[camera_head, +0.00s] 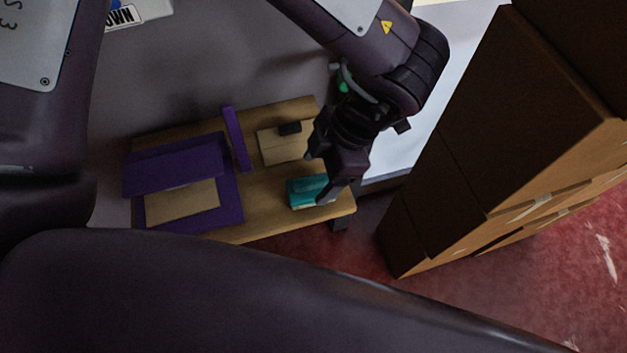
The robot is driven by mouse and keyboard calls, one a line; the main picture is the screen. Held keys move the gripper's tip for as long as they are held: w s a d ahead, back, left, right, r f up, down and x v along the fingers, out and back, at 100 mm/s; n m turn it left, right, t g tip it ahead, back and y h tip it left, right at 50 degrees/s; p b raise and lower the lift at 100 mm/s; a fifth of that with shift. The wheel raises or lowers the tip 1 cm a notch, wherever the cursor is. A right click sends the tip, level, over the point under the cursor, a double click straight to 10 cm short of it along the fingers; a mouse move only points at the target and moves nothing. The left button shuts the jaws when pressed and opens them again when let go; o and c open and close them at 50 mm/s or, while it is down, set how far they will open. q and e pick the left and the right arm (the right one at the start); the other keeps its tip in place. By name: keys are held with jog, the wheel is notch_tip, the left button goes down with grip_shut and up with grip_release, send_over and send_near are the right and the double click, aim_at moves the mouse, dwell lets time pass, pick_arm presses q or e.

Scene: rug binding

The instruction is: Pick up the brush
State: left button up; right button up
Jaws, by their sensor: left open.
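A teal object (303,192), which looks like the brush, lies at the right end of the wooden table (262,225). Its exact shape is hard to make out, because my left gripper covers its right part. My left gripper (322,179) reaches down from above and is open, with its fingers at or just over the teal object. I cannot tell whether they touch it. My right gripper is out of view.
On the table are a purple rug piece (235,196) with a folded flap, a purple strip (235,138) and a pale board (275,150) with a small black item (290,128). A tall brown cabinet (470,150) stands to the right.

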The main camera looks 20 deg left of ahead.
aim_at(313, 179)
pick_arm(q)
jog(key=x, duration=0.5)
jog(key=shift+p, duration=0.3)
jog(key=shift+a+f, duration=0.1)
jog(key=shift+f, duration=0.1)
jog(key=shift+s, duration=0.1)
jog(key=c, duration=1.1)
jog(key=shift+c, duration=0.2)
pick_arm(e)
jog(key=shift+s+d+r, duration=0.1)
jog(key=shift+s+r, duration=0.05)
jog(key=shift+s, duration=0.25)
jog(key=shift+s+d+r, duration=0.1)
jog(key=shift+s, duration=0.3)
pick_arm(q)
notch_tip(313, 179, up, 20)
jog(key=p, duration=0.1)
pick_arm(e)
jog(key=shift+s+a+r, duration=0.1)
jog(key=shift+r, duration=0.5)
